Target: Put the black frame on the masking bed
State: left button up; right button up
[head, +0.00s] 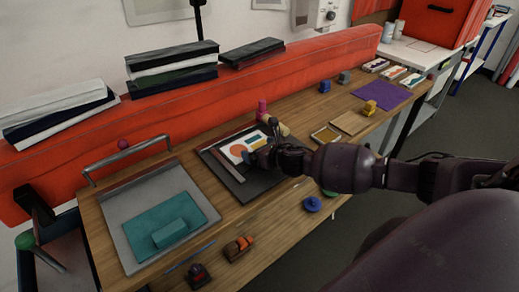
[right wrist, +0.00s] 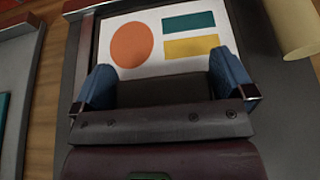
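A dark flat board with a black frame border (head: 262,183) lies mid-bench. A white print (head: 236,146) with an orange circle and teal and yellow bars lies within it. The print (right wrist: 143,22) fills the top of the right wrist view, with a dark border (right wrist: 82,55) along its left side. My right gripper (head: 262,157) is over the board's right part, hiding some of it. In the right wrist view its blue fingertips (right wrist: 165,82) are wide apart. I cannot tell whether they touch the frame. Which surface is the masking bed is unclear. My left gripper is out of view.
A grey tray (head: 118,205) with a raised handle holds a teal mat and block at left. A blue knob (head: 312,204) and an orange-brown item (head: 238,248) sit near the front edge. A wooden tile (head: 349,122) and purple cloth (head: 388,96) lie farther right.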

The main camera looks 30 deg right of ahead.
jog(key=shift+r, duration=0.15)
jog(key=shift+s+r, duration=0.1)
jog(key=shift+s, duration=0.1)
jog(key=p+v, duration=0.1)
jog(key=v, duration=1)
jog(key=shift+s, duration=0.3)
jog(key=shift+r, duration=0.1)
